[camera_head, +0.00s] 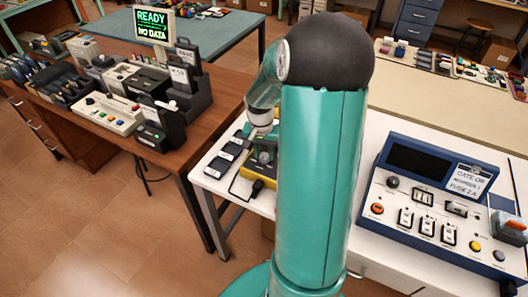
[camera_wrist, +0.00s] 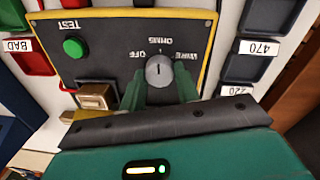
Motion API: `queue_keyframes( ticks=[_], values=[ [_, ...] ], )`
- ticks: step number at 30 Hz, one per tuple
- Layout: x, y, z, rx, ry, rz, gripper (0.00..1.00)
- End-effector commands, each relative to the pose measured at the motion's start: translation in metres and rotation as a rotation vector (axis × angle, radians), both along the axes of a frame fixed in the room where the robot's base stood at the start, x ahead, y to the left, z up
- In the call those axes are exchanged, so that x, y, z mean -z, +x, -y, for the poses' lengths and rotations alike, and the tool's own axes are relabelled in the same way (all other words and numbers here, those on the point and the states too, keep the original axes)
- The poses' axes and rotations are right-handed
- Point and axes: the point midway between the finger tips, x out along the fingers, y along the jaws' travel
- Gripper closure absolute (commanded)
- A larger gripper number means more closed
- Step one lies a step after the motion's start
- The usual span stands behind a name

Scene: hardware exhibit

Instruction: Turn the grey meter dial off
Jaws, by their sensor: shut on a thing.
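The grey meter dial (camera_wrist: 159,70) is a round knob on a dark, yellow-edged meter panel (camera_wrist: 110,62) in the wrist view. Labels around it read OFF on the left, OHMS at the top and WIRE on the right. The dial's mark appears to stand upright, toward OHMS. My gripper (camera_wrist: 159,88) has one green finger at each side of the dial and is shut on it. The fingers cover the dial's lower sides. In the head view the yellow meter (camera_head: 246,171) is on the white table, mostly hidden by my arm.
A green TEST button (camera_wrist: 73,47) and a brass-coloured block (camera_wrist: 96,96) are on the same panel. Labelled bins, BAD (camera_wrist: 30,62) and 470 (camera_wrist: 265,18), flank it. In the head view a blue console (camera_head: 430,205) stands right of my arm, and a wooden bench of devices left.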

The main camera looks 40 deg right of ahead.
Motion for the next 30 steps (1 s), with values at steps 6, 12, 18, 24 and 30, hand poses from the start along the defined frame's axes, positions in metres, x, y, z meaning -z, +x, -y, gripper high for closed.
queue_keyframes(
  ticks=[6,12,18,24,30],
  values=[
    [-0.0011,0.0004,-0.0005,-0.121,-0.001,0.0,0.91],
    [-0.0013,0.0003,-0.0008,-0.284,-0.002,0.0,0.91],
    [-0.0011,-0.0001,-0.0009,-0.456,-0.001,0.0,0.91],
    [-0.0011,-0.0004,-0.0012,-0.6,-0.001,0.0,0.91],
    [-0.0011,-0.0003,-0.001,-0.698,-0.002,0.0,0.91]
  ],
)
